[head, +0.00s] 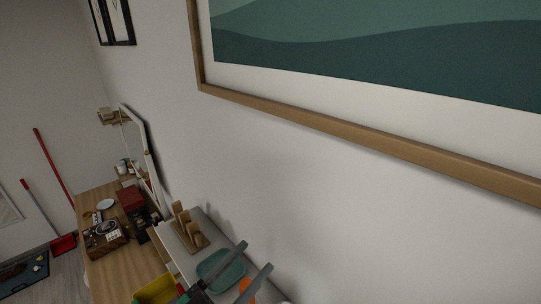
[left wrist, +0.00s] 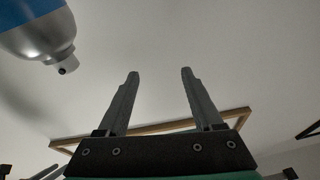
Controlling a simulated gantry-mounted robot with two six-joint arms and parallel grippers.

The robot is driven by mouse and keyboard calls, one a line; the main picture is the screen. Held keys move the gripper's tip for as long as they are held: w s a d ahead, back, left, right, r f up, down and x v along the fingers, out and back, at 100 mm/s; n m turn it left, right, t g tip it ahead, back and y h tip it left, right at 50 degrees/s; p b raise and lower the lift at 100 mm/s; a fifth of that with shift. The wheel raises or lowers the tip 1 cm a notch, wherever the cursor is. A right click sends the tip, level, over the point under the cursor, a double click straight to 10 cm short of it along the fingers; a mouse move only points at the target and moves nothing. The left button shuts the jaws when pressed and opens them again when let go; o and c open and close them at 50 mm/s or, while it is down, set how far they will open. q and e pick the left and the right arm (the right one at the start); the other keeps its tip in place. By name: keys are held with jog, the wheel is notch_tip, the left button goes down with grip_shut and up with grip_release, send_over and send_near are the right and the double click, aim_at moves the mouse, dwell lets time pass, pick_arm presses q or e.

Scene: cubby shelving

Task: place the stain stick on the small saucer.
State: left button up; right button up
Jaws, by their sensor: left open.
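My left gripper (head: 257,255) is at the bottom of the head view, over a shelf top and beside a teal dish. Its two fingers are apart with nothing between them; the left wrist view shows the same empty gap (left wrist: 160,74). A small pale round dish (head: 105,204) lies on the wooden desk at the left; I cannot tell if it is the small saucer. I cannot make out the stain stick in either view. My right gripper is not in view.
A teal dish (head: 214,264) and a wooden rack (head: 187,228) sit on the grey shelf top (head: 212,238). An orange thing (head: 247,291) and a yellow one (head: 156,290) are near the gripper. A blue and silver container (left wrist: 35,35) hangs into the wrist view. A framed picture (head: 360,140) is on the wall.

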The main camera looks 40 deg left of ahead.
pick_arm(q)
jog(key=d+r+t+h, duration=0.1)
jog(key=d+r+t, duration=0.2)
jog(key=r, duration=1.3)
jog(key=s+d+r+t+h, duration=0.1)
jog(key=d+r+t, duration=0.2)
jog(key=r, duration=1.3)
jog(key=shift+d+t, duration=0.3)
jog(key=shift+d, duration=0.35)
